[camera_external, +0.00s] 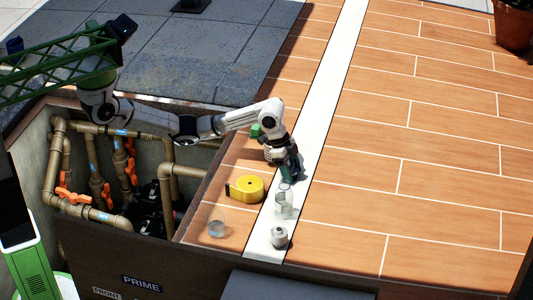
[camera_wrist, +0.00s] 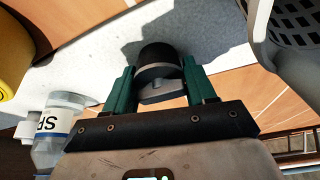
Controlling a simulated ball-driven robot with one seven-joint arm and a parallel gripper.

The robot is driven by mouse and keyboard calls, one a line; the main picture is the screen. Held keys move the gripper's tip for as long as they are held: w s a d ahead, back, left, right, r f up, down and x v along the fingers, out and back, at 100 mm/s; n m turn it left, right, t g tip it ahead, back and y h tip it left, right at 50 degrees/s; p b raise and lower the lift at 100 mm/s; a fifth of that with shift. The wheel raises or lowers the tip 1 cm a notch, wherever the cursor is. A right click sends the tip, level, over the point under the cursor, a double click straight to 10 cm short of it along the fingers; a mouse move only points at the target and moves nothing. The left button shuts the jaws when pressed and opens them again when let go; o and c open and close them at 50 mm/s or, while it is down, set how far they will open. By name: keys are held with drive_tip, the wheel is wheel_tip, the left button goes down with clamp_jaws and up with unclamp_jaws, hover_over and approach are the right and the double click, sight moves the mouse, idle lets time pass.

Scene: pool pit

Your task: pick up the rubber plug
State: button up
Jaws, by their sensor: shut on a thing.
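The rubber plug (camera_wrist: 159,58) is a dark, round black piece in the wrist view, with a grey part below it. It sits between the two green fingers of my gripper (camera_wrist: 160,75), which are shut on it. In the external view my gripper (camera_external: 290,172) points down over the pale strip in the tiled floor, just beyond a clear container. The plug cannot be made out there. I cannot tell whether the plug touches the surface.
A yellow tape measure (camera_external: 246,188) lies left of my gripper. A clear container (camera_external: 284,206), a small grey container (camera_external: 279,238) and a clear cup (camera_external: 217,229) stand nearer. A pale perforated thing (camera_wrist: 300,22) is close at right.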

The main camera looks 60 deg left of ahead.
drive_tip(key=shift+c, duration=0.5)
drive_tip(key=shift+r, duration=0.15)
